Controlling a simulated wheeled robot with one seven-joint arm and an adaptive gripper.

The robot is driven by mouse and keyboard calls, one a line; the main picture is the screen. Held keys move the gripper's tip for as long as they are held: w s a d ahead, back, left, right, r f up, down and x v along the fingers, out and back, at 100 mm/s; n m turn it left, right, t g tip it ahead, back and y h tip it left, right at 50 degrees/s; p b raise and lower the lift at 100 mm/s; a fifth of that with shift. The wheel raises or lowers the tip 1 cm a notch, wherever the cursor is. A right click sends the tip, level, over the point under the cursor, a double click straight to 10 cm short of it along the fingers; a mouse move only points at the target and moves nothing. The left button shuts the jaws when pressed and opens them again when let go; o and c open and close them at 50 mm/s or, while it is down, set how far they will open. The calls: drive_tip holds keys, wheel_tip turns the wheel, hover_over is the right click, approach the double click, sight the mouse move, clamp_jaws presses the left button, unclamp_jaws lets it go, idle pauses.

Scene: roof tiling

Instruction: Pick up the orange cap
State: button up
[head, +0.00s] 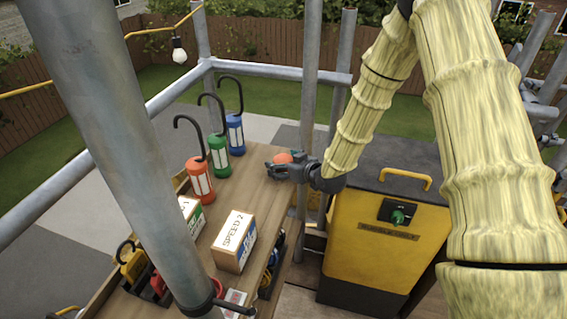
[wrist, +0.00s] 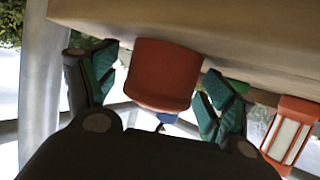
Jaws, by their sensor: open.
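The orange cap (head: 283,157) is on the wooden bench top near its right edge in the head view, partly hidden by my gripper. In the wrist view the orange cap (wrist: 162,75) is a short rounded cylinder between the two fingers. My gripper (head: 270,170) reaches in from the right, low over the bench. In the wrist view my gripper (wrist: 158,92) is open, with one teal-padded finger on each side of the cap. A gap shows between the cap and the left finger; the right finger is very close to it, and I cannot tell whether they touch.
Red (head: 200,180), green (head: 218,156) and blue (head: 235,134) hooked lamps stand on the bench (head: 250,190). A "SPEED 2" box (head: 234,240) stands nearer. A grey pole (head: 110,130) crosses the left side. A yellow cabinet (head: 375,240) stands right of the bench.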

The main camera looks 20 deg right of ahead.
drive_tip(key=c, duration=1.1)
drive_tip(key=shift+r, duration=0.1)
